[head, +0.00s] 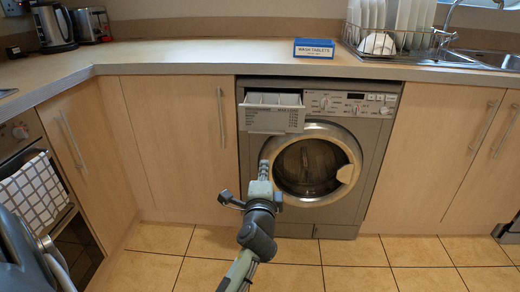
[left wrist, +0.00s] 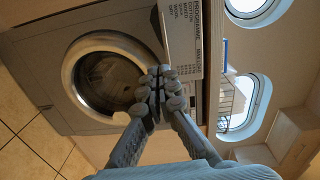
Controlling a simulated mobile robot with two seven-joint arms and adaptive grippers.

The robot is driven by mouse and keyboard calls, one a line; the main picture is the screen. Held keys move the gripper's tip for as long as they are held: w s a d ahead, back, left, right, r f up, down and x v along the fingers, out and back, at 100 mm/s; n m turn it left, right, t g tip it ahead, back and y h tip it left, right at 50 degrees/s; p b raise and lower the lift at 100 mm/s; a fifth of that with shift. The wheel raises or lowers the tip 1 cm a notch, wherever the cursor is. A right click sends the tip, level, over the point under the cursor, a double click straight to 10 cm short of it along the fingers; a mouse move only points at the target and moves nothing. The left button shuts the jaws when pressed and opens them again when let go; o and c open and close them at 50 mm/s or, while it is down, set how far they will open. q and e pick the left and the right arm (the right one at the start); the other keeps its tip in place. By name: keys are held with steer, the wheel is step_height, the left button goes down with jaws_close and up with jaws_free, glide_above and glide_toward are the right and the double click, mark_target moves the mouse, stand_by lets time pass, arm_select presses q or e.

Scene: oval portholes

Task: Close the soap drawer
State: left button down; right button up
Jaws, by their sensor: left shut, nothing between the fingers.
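The soap drawer (head: 271,117) sticks out of the upper left of the washing machine (head: 349,215), pulled open with its compartments showing from above. In the left wrist view the drawer front (left wrist: 184,40) carries printed programme text. My left gripper (head: 264,168) is shut and empty, pointing up, below the drawer in the head view and left of the round door (head: 312,165). In the left wrist view my left gripper (left wrist: 159,78) shows closed fingers just off the drawer front's end; whether they touch it I cannot tell. My right gripper is not in view.
A worktop (head: 200,58) runs above the machine, with a blue wash tablets box (head: 314,48) and a dish rack (head: 390,35) on it. Cupboards stand on both sides, an oven (head: 40,180) at the left. The tiled floor (head: 350,255) in front is clear.

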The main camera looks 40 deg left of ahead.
arm_select(q)
steer(key=r, duration=0.1)
glide_toward(268, 133)
steer(key=x, duration=0.6)
steer(key=shift+w+p, duration=0.15)
steer(key=shift+p, duration=0.15)
steer(key=shift+w+a+f+m, duration=0.1)
steer(key=shift+w+a+m, duration=0.1)
steer(key=shift+m, duration=0.1)
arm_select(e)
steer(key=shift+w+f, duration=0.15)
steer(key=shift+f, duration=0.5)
